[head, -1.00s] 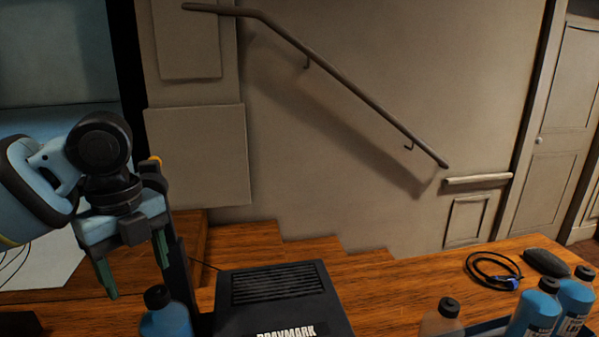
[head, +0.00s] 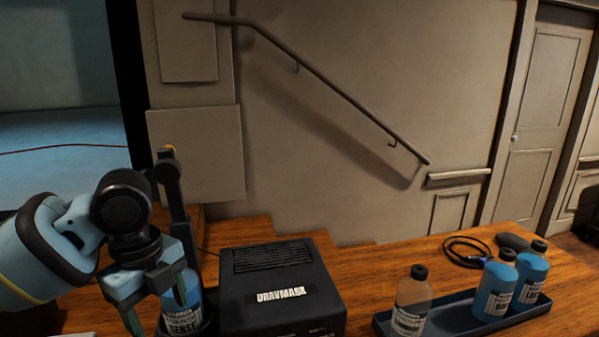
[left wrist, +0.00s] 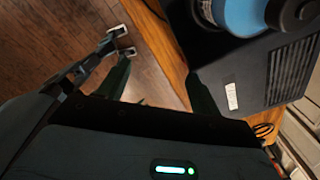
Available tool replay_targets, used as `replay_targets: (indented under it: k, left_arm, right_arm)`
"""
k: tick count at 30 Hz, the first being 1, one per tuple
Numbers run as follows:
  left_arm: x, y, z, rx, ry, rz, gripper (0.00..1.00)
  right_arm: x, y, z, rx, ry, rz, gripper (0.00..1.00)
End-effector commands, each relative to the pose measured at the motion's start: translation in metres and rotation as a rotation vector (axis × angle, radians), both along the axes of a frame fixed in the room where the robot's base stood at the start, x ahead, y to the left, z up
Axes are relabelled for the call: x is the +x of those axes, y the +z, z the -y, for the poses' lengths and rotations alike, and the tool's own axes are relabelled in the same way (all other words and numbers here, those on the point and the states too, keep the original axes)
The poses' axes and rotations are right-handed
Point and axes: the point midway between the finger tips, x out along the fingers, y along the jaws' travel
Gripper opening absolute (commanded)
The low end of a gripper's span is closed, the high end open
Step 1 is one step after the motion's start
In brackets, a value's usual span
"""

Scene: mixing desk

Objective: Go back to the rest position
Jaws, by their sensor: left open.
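My left gripper (head: 149,300) is at the lower left of the head view, pointing down with its green fingers apart. It also shows in the left wrist view (left wrist: 162,92), open, with nothing between the fingers. A blue bottle with a dark cap (head: 182,312) stands upright at the dark mixing machine (head: 285,300), just right of the gripper. One finger overlaps the bottle in the head view. The wrist view shows a blue bottle (left wrist: 236,14) on the machine, apart from the fingers. My right gripper is in neither view.
A dark tray (head: 460,318) on the wooden desk (head: 385,262) holds a clear bottle (head: 411,300) and two blue bottles (head: 494,288). A coiled cable (head: 462,250) and a dark object (head: 513,242) lie behind it. Wood floor (left wrist: 60,45) shows beyond the desk edge.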

Motion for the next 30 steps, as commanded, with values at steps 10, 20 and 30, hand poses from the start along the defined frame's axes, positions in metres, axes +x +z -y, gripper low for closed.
replay_targets:
  k: [10, 20, 30]
  left_arm:
    - [-0.025, -0.101, 0.059, -0.139, 0.174, 0.013, 0.64]
    - [-0.067, -0.174, 0.097, -0.311, 0.489, -0.003, 0.64]
    - [-0.121, -0.232, 0.097, -0.416, 0.952, -0.04, 0.64]
  right_arm:
    - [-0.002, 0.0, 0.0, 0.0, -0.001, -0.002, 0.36]
    - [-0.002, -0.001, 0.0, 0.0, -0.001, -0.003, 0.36]
    - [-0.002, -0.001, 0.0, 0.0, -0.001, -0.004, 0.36]
